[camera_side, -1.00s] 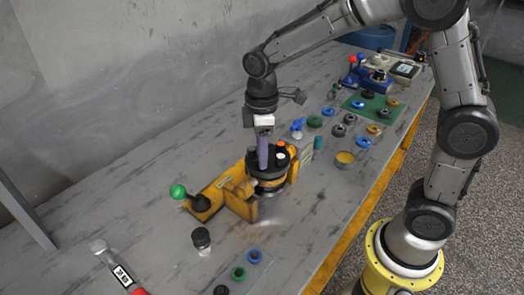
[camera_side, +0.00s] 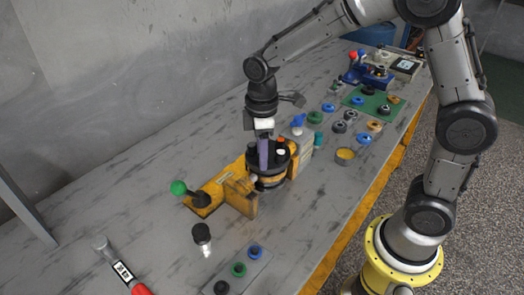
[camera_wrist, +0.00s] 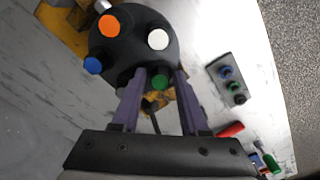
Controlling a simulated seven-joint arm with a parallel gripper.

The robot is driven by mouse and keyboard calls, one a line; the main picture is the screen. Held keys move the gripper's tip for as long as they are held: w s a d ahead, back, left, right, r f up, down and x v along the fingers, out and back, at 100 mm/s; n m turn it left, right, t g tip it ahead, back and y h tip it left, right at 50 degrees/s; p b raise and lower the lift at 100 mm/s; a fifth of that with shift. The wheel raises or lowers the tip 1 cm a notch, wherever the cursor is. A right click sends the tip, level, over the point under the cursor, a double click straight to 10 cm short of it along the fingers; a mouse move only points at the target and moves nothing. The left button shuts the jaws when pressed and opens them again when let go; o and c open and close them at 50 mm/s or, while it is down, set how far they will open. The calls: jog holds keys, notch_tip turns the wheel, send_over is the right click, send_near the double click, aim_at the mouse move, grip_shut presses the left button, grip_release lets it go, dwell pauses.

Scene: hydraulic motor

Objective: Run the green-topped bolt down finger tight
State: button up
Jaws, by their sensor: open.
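The green-topped bolt (camera_wrist: 160,82) stands at the near edge of the round black motor top (camera_wrist: 128,52) in the wrist view. My gripper (camera_wrist: 161,74) is open, with one purple finger on each side of the green top; a small gap seems to show, and contact is hard to judge. In the side view my gripper (camera_side: 263,152) points down over the motor (camera_side: 270,178), and its fingers hide the green top. Orange (camera_wrist: 110,26), white (camera_wrist: 158,39) and blue (camera_wrist: 92,65) tops stand around the same motor top. How far the bolt is threaded in is not visible.
A yellow fixture (camera_side: 238,192) holds the motor, with a green-knobbed lever (camera_side: 179,188) on its left. Open bench lies to the left.

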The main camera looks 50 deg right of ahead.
jog(key=shift+f, duration=0.2)
jog(key=shift+r, duration=0.2)
dwell(0.4)
grip_shut()
jog(key=m, duration=0.4)
dwell(0.3)
jog(key=shift+m, duration=2.1)
